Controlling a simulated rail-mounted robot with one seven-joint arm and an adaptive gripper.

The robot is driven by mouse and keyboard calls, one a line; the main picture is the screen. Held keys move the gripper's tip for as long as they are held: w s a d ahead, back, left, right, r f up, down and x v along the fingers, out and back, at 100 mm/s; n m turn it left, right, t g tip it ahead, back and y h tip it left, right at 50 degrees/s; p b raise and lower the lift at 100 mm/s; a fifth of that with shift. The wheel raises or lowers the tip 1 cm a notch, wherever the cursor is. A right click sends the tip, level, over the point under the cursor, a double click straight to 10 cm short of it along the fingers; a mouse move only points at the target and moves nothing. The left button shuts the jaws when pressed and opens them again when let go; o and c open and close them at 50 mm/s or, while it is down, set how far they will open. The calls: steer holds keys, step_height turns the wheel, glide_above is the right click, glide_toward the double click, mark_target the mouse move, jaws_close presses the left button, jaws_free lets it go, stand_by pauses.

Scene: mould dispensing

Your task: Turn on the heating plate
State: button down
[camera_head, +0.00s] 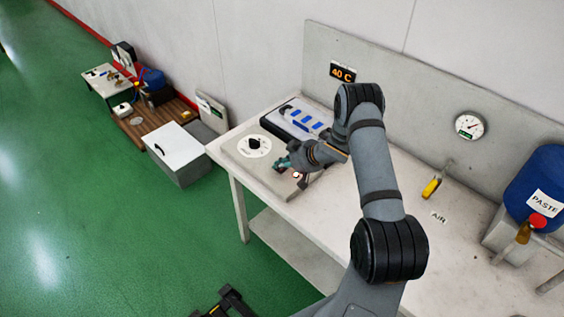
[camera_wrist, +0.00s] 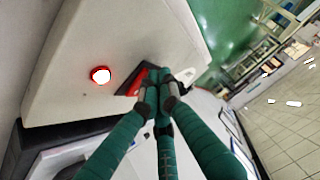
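The heating plate's pale housing (camera_head: 240,152) sits at the left end of the bench, with a black knob (camera_head: 254,145) on a round white dial. My gripper (camera_head: 284,162) is low over its front right part. In the wrist view, the teal fingers (camera_wrist: 160,84) have their tips together, with nothing seen between them. The tips are at a red switch (camera_wrist: 133,84) in a dark frame and partly hide it; I cannot tell whether they touch it. A round lamp (camera_wrist: 101,75) beside it glows white with a red rim. The display (camera_head: 342,72) reads 40 C.
A tray with blue pieces (camera_head: 303,122) is behind the housing. A gauge (camera_head: 469,125), a yellow-handled air tool (camera_head: 431,188) and a blue paste container (camera_head: 540,185) are to the right. The bench middle is partly hidden by my arm.

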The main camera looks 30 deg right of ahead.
steer(key=shift+s+f, duration=0.1)
steer(key=shift+w+d+r+p, duration=0.25)
steer(key=shift+w+d+p, duration=0.05)
steer(key=shift+d+p, duration=0.3)
steer(key=shift+r, duration=0.2)
steer(key=r+p, duration=0.2)
steer(key=a+r+p, duration=0.1)
steer(key=r+p, duration=0.1)
steer(key=shift+s+a+r, duration=0.15)
steer(key=shift+r, duration=0.1)
steer(key=s+a+b+v, duration=0.1)
steer(key=b+v, duration=0.1)
steer(key=v, duration=0.7)
steer(key=shift+f+b, duration=0.2)
steer(key=shift+b, duration=0.2)
steer(key=shift+s+a, duration=0.1)
